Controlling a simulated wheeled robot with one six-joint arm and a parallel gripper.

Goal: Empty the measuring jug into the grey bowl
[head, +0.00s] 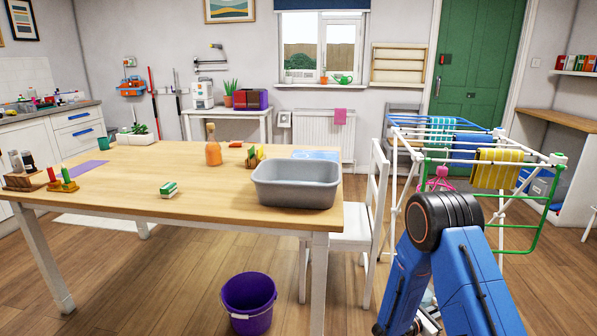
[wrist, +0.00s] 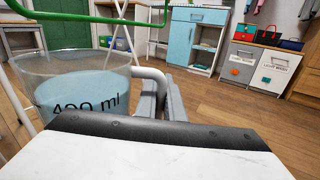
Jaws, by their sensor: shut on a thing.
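The clear measuring jug (wrist: 75,98), marked 400 ml, fills the left of the wrist view and looks about upright. Its lower part looks pale blue, which may be liquid. My gripper (wrist: 168,97) is shut on the jug's pale handle (wrist: 152,78). The jug's lower part is hidden by my wrist housing. The grey bowl (head: 295,193) is a wide rectangular tub near the right end of the wooden table in the head view. My arm is bent to the right of the table, so the jug is apart from the bowl.
A drying rack (head: 492,160) with cloths stands close beyond my arm. A white chair (head: 372,200) stands at the table's right end. A purple bucket (head: 249,305) is on the floor.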

